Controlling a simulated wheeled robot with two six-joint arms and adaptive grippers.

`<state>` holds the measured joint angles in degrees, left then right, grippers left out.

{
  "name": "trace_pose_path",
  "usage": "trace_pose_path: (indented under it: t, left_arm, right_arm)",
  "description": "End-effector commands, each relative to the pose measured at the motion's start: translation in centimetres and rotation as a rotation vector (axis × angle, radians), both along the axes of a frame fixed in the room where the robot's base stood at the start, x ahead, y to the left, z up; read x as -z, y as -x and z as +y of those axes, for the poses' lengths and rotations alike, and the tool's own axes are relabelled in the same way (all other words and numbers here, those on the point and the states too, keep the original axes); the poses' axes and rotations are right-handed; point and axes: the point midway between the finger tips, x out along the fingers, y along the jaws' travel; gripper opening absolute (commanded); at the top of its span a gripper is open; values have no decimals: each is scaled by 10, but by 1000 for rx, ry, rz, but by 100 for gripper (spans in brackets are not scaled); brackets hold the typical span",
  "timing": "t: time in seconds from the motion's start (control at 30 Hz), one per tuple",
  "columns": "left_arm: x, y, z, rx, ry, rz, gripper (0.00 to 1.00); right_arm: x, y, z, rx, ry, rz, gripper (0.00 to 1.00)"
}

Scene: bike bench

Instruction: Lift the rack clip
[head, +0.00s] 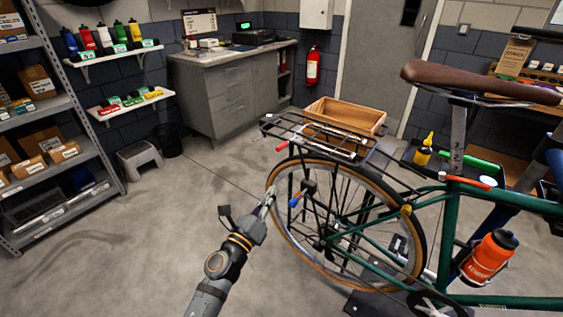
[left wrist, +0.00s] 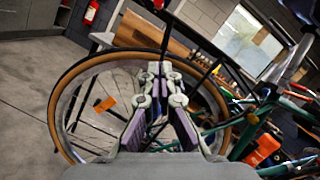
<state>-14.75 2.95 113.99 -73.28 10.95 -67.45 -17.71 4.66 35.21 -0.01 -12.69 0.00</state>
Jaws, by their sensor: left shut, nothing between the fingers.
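The black rear rack (head: 268,122) sits over the bicycle's rear wheel. A small red-tipped piece (head: 281,147) sticks out at its near left edge; it looks like the rack clip's end, but I cannot be sure. My left gripper (head: 271,194) is below and left of that piece, in front of the tan-walled rear tyre (head: 292,243). In the left wrist view my left gripper's fingers (left wrist: 158,68) are together and empty, with the wheel behind them. My right gripper is not in view.
The green bicycle frame (head: 447,235) and brown saddle (head: 470,78) are at the right. Spokes and an orange-and-blue piece (head: 297,199) are close to my left gripper. The floor left of the wheel is clear.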

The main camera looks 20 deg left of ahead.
Motion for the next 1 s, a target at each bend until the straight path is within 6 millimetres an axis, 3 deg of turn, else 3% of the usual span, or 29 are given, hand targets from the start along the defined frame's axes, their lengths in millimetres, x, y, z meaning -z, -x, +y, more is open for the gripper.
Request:
trace_pose_path:
  t: [0.17, 0.57, 0.7, 1.0]
  left_arm:
    - [-9, -19, -4, 0, 3, -3, 0]
    - [-26, -99, -20, 0, 3, -2, 0]
    - [-47, -100, -7, 0, 0, 0, 0]
    - [-53, -103, 1, 0, 3, 2, 0]
  right_arm:
    - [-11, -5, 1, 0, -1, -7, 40]
    - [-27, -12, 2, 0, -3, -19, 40]
    - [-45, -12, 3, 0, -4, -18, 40]
    - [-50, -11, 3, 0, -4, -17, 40]
